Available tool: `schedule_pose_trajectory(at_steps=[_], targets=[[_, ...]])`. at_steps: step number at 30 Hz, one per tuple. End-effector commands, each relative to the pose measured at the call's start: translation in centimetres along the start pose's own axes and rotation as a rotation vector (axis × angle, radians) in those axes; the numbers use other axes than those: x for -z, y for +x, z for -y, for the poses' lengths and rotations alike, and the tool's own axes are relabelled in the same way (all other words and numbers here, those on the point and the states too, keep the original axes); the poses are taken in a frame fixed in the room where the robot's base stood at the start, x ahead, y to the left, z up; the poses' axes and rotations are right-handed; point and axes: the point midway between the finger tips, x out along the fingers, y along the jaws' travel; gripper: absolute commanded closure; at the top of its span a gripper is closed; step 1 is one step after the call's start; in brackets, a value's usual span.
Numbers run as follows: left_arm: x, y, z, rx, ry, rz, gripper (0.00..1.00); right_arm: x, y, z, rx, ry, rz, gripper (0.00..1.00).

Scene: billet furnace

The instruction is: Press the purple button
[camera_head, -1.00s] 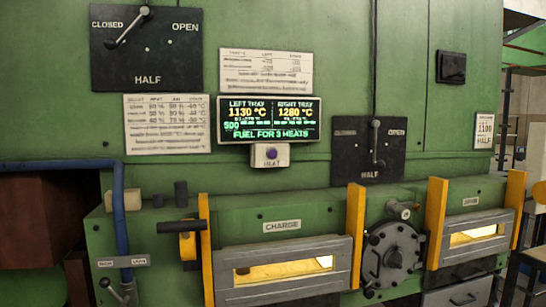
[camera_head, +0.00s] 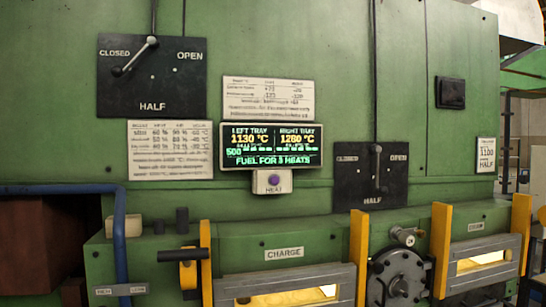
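The purple button (camera_head: 273,180) sits on a small pale box labelled HEAT (camera_head: 272,188), fixed to the green furnace front just under the display (camera_head: 272,147). The display reads left tray 1130 °C, right tray 1280 °C and "FUEL FOR 3 HEATS". Nothing covers the button. Neither of my grippers shows in the head view.
Dampers with levers marked CLOSED, OPEN and HALF hang at upper left (camera_head: 151,76) and right of the button (camera_head: 370,176). Below are the CHARGE door (camera_head: 284,285), a round black hub (camera_head: 398,280) and yellow posts (camera_head: 360,250). A blue pipe (camera_head: 120,240) stands at left.

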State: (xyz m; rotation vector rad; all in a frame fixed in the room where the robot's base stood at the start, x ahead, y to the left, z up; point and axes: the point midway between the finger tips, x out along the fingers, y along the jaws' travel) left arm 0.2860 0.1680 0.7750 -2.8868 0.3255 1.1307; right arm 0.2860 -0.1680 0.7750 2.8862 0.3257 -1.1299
Motion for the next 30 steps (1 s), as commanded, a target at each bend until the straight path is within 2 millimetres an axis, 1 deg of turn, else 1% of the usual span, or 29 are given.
schedule_pose_trajectory(at_steps=[2, 19, 20, 30], targets=[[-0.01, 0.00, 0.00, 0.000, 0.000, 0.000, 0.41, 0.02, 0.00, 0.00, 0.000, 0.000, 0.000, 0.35], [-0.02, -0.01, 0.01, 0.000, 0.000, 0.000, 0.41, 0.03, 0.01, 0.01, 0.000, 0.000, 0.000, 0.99], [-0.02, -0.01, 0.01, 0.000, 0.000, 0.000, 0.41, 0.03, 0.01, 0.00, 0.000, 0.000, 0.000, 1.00], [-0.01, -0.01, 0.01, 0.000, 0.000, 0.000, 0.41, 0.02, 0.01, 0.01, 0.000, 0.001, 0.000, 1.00]])
